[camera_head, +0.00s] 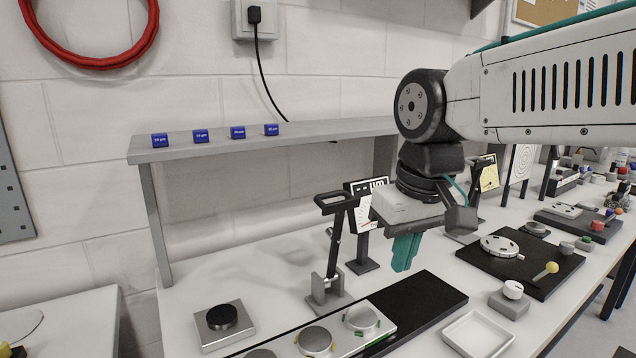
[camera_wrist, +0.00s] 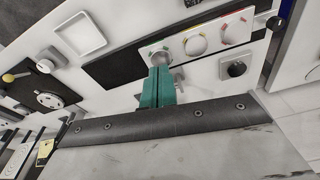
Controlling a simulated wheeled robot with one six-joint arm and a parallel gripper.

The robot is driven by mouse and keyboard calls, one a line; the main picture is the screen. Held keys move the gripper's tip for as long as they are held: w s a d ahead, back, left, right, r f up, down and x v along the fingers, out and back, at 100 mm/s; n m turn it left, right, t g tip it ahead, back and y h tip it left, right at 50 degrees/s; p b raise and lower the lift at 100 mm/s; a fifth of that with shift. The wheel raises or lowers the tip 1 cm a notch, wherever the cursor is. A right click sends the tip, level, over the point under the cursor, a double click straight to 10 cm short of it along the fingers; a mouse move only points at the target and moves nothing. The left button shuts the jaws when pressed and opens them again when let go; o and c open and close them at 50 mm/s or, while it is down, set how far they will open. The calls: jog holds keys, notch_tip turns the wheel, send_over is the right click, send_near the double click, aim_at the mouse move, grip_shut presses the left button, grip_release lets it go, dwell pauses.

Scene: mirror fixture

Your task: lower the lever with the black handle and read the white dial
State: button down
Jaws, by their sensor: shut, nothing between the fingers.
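The lever (camera_head: 334,245) stands upright on a small metal base, with its black handle (camera_head: 336,201) at the top, in the head view. The white dial (camera_head: 363,215) is on a stand just behind and right of the lever. It carries a black "µm" label, and my wrist covers part of its right side. The dial's reading is too small to make out. My gripper (camera_head: 405,252) has teal fingers, shut and empty, pointing down to the right of the lever and apart from it. The gripper also shows in the wrist view (camera_wrist: 158,88).
A metal block with a black disc (camera_head: 222,318) and a plate with round discs (camera_head: 361,318) lie in front. A black mat (camera_head: 430,300) lies below my gripper. A white tray (camera_head: 477,334) is at the right. A grey shelf (camera_head: 270,138) with several blue blocks stands behind.

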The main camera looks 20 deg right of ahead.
jog(key=w+a+r+t, duration=0.1)
jog(key=w+r, duration=0.3)
jog(key=w, duration=0.5)
jog(key=w+a+r+n, duration=0.1)
jog(key=w+r, duration=0.3)
jog(key=w, duration=0.5)
jog(key=w+r+t, duration=0.1)
jog(key=w+r, duration=0.3)
jog(key=w, duration=0.5)
notch_tip(320, 180, down, 10)
jog(key=s, duration=0.1)
jog(key=shift+s+r, duration=0.2)
jog(key=shift+a, duration=0.1)
